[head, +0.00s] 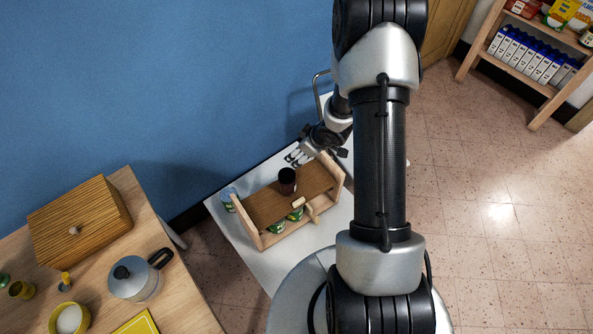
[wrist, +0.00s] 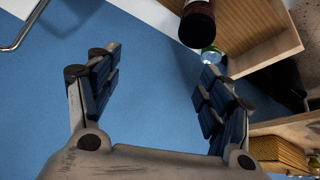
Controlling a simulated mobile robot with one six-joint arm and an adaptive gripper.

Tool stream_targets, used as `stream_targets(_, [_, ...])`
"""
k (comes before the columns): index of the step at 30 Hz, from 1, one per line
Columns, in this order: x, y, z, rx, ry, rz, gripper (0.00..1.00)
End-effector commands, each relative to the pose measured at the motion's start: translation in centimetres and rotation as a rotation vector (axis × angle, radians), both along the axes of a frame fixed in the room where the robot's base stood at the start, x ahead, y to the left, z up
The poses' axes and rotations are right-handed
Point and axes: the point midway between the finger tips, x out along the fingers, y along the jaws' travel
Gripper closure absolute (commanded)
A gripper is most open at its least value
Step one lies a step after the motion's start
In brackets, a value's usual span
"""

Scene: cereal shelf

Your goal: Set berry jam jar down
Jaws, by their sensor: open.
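The berry jam jar (head: 287,178), dark with a dark red tint, stands upright on the top board of a small wooden rack. In the wrist view the jar (wrist: 198,22) shows at the top, right of centre, partly cut off by the frame edge. My gripper (head: 297,156) is just beyond the rack's wall-side edge, close to the jar. In the wrist view my gripper (wrist: 160,68) has its fingers spread wide with nothing between them. The jar is outside the fingers and apart from them.
The wooden rack (head: 265,205) sits on a white table (head: 232,240) against the blue wall. Green-labelled cans (head: 277,226) stand under its top board. A metal rail (wrist: 22,25) is near my gripper.

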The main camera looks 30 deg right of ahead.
Motion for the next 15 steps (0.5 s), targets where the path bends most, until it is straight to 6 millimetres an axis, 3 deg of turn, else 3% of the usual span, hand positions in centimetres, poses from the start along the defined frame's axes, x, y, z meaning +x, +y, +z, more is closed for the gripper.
stream_targets(1, [0.7,-0.4,3.1,-0.047,-0.013,-0.024,0.27])
stream_targets(7, [0.4,-1.1,12.7,-0.17,-0.018,-0.16,0.27])
stream_targets(11, [-1.3,-0.4,18.5,-0.207,-0.02,-0.248,0.27])
stream_targets(15, [-4.4,1.3,23.8,-0.211,-0.017,-0.336,0.27])
